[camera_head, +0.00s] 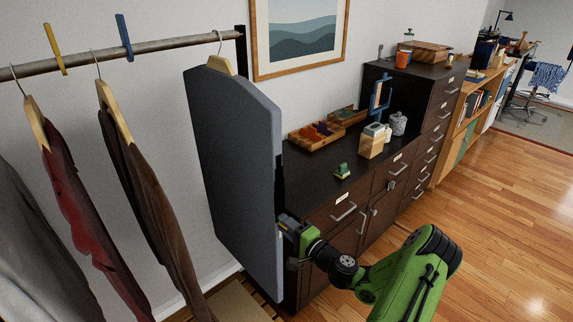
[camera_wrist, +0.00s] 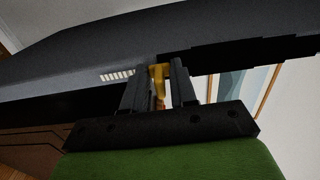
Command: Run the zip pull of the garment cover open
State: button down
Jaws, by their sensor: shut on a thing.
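The garment cover (camera_head: 235,150), grey-blue with a dark edge, hangs from a wooden hanger (camera_head: 221,65) on the rail. In the wrist view the cover (camera_wrist: 70,60) spans the upper part of the picture. The yellow zip pull (camera_wrist: 157,78) stands between my two dark fingers, at the cover's edge. My gripper (camera_head: 284,227) is shut on it, at the right edge of the cover, below mid-height. Pale zip teeth (camera_wrist: 117,75) show to the left of the pull; a dark stepped edge (camera_wrist: 245,52) shows to its right. The pull is hidden in the head view.
A red garment (camera_head: 75,200) and a brown garment (camera_head: 150,195) hang to the left on the rail (camera_head: 170,43). A dark drawer cabinet (camera_head: 330,205) with trays and small items stands close behind my gripper. Wooden floor (camera_head: 500,230) is clear at the right.

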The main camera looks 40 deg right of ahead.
jog(key=shift+f+b, duration=0.5)
jog(key=shift+f, duration=0.45)
jog(key=shift+f+b, duration=2.55)
jog(key=shift+f, duration=0.25)
jog(key=c, duration=1)
grip_release()
jog(key=shift+r, duration=0.1)
send_near(280, 236)
jog(key=shift+w+a, duration=0.1)
jog(key=shift+w, duration=0.3)
